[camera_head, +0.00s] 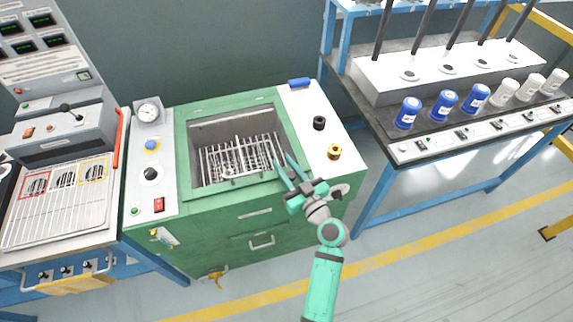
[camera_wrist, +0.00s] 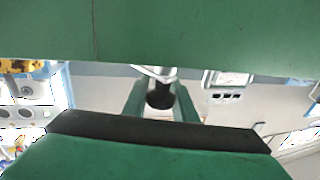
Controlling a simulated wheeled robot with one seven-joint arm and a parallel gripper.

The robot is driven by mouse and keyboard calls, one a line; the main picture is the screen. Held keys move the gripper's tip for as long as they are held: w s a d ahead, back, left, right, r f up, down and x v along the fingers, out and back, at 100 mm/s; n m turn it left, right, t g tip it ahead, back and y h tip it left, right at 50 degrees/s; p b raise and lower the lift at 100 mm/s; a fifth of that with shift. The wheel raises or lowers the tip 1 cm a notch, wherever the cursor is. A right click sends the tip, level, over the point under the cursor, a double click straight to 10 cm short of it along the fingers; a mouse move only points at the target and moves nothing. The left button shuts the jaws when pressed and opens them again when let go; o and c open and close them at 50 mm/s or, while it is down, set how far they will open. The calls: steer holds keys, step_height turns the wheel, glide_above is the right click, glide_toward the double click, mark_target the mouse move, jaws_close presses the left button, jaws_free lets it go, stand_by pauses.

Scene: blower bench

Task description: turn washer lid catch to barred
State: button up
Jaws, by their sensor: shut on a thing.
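The green washer (camera_head: 184,160) stands in the middle of the head view, with its top open over a wire basket (camera_head: 240,155). My gripper (camera_head: 282,158) reaches in from the front right, its fingers at the right side of the opening. In the wrist view, my gripper (camera_wrist: 160,100) has its two green fingers either side of a dark round piece (camera_wrist: 160,95) with a pale metal part behind it. It is shut on this piece. I cannot tell for sure that this is the lid catch, or its setting; in the head view the fingers hide it.
A bench (camera_head: 390,140) with blue and white bottles stands at right. A grey console (camera_head: 75,130) stands at left. The floor in front is clear.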

steer(key=n+g+y, duration=0.3)
steer(key=shift+s+a+y, duration=0.3)
steer(key=shift+a, duration=0.05)
steer(key=shift+s+a+f+n+g+y, duration=0.1)
steer(key=shift+s+a+n+g+y, duration=0.05)
steer(key=shift+n+g+y, duration=0.4)
steer(key=shift+s+a+n+g+y, duration=0.15)
steer(key=shift+n+g+y, duration=0.3)
steer(key=shift+g, duration=0.35)
steer(key=shift+s+a+f+n+g+y, duration=0.15)
steer(key=shift+n+g+y, duration=0.25)
steer(key=shift+n+g, duration=0.25)
steer(key=shift+r, duration=0.1)
steer(key=o, duration=1)
steer(key=shift+o, duration=0.2)
steer(key=shift+d, duration=0.1)
steer(key=shift+s+d, duration=0.15)
steer(key=shift+d, duration=0.05)
steer(key=v, duration=1)
steer(key=shift+d, duration=0.15)
